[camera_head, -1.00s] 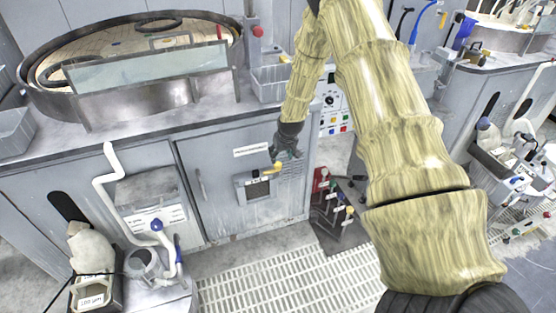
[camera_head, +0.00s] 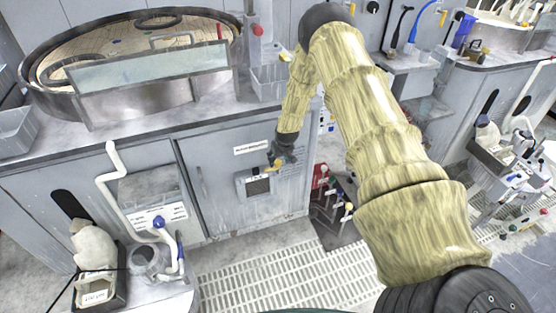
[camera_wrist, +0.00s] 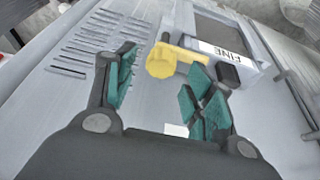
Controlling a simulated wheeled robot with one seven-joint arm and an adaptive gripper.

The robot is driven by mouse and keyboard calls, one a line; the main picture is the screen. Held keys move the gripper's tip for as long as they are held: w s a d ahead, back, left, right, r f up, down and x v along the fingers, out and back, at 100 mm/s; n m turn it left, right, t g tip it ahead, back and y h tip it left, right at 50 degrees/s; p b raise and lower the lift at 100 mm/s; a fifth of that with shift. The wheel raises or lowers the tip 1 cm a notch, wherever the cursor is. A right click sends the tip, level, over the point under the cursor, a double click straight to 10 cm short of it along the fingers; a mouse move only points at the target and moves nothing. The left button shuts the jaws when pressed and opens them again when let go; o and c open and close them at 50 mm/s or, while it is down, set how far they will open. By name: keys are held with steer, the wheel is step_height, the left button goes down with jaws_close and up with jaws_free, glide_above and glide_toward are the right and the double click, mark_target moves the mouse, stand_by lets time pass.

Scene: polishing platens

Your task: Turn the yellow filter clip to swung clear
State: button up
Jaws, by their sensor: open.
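The yellow filter clip (camera_wrist: 172,58) shows in the wrist view between and just beyond the teal fingertips of my gripper (camera_wrist: 160,88). It has a rounded knob and an arm that reaches right toward a dark framed panel (camera_wrist: 222,32) labelled FINE. The fingers are apart, with nothing held between them. In the head view the clip (camera_head: 275,167) is a small yellow piece at the upper right of the framed panel (camera_head: 256,186) on the grey cabinet door. My gripper (camera_head: 280,158) is right beside it there and partly covers it.
Vent slots (camera_wrist: 93,45) lie left of the clip on the cabinet face. A red box and a dark rack with several coloured knobs (camera_head: 335,205) stand on the floor right of the cabinet. A pale grating (camera_head: 285,275) covers the floor in front.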

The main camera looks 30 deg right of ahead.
steer(key=shift+x, duration=1.05)
steer(key=c, duration=1)
